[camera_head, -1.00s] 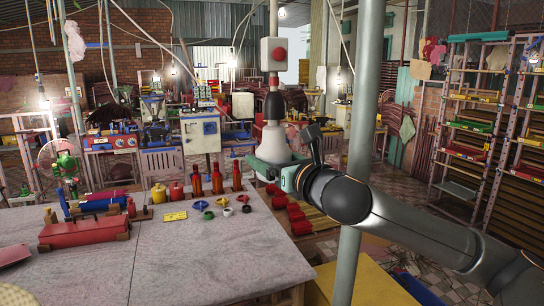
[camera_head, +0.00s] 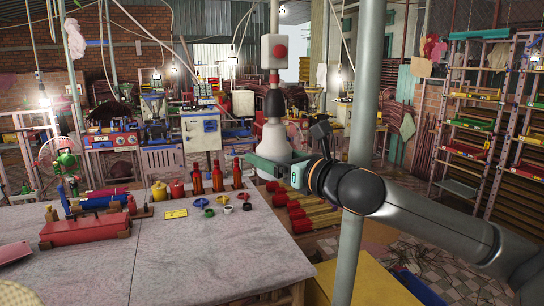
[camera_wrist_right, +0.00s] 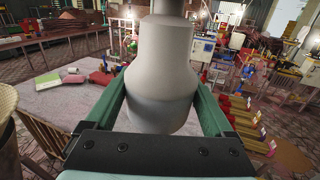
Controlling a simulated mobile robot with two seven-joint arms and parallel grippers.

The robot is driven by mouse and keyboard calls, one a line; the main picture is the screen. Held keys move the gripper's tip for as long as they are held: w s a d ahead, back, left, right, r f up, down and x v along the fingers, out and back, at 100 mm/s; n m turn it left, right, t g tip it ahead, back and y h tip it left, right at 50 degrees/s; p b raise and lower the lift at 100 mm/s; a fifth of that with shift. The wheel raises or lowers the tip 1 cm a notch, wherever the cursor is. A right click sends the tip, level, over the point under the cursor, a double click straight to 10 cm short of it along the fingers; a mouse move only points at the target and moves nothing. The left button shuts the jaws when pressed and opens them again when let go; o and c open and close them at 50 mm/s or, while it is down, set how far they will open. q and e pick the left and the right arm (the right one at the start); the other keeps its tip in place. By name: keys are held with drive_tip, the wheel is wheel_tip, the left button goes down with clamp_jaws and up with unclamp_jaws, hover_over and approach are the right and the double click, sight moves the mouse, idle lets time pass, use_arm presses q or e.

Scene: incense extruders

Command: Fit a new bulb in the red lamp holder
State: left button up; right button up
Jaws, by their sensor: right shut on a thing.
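The lamp hangs on a thin vertical rod. It has a white box with a red button (camera_head: 279,52), then a red collar (camera_head: 274,77), then a dark socket-like part (camera_head: 273,103). A pale bulb (camera_head: 272,140) is directly below the dark part, upright with its neck up. They look touching, but I cannot tell how far the neck is seated. My right gripper (camera_head: 268,168) is shut around the wide lower part of the bulb. In the right wrist view the bulb (camera_wrist_right: 160,75) sits between both green fingers (camera_wrist_right: 160,115); its top is cut off. My left gripper is not in view.
Shelves (camera_head: 470,130) stand at the right.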

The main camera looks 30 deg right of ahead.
drive_tip(key=o, duration=1.1)
drive_tip(key=shift+o, duration=0.2)
drive_tip(key=s+d+b, duration=0.1)
drive_tip(key=s+b, duration=0.3)
drive_tip(key=s, duration=0.8)
drive_tip(key=shift+s+b, duration=0.25)
drive_tip(key=shift+b, duration=0.1)
